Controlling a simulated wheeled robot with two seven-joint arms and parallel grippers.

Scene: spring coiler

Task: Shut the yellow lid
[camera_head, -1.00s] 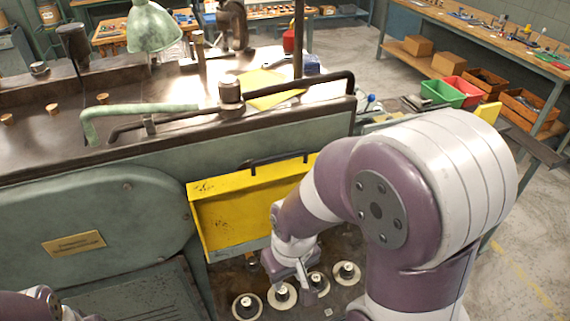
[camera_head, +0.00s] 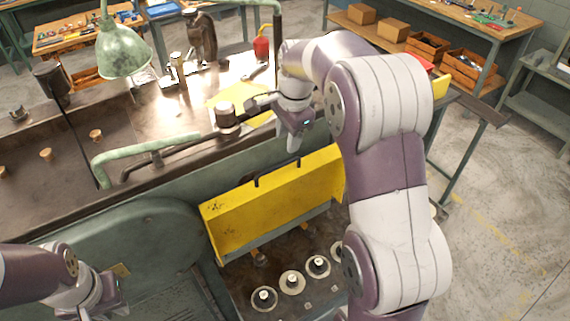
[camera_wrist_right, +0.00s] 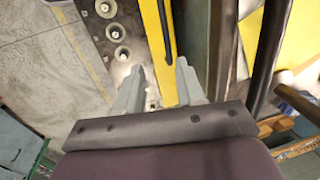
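The yellow lid (camera_head: 265,205) stands raised at the machine's front, its broad face showing, with a dark bar handle (camera_head: 278,168) along its upper edge. My right gripper (camera_head: 292,147) is above the lid's upper edge, pointing down. In the right wrist view its two fingers (camera_wrist_right: 159,72) are spread, and the lid's narrow yellow edge (camera_wrist_right: 158,40) shows between them, nearer the right finger; whether they touch cannot be told. My left gripper (camera_head: 105,300) is low at the left, away from the lid; its fingers are unclear.
Several round spools (camera_head: 292,282) stand in the dark bay below the lid. A bent green pipe (camera_head: 140,150) and dark bar run along the machine top. A green lamp (camera_head: 123,52) stands at the back left. Open floor (camera_head: 500,220) lies to the right.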

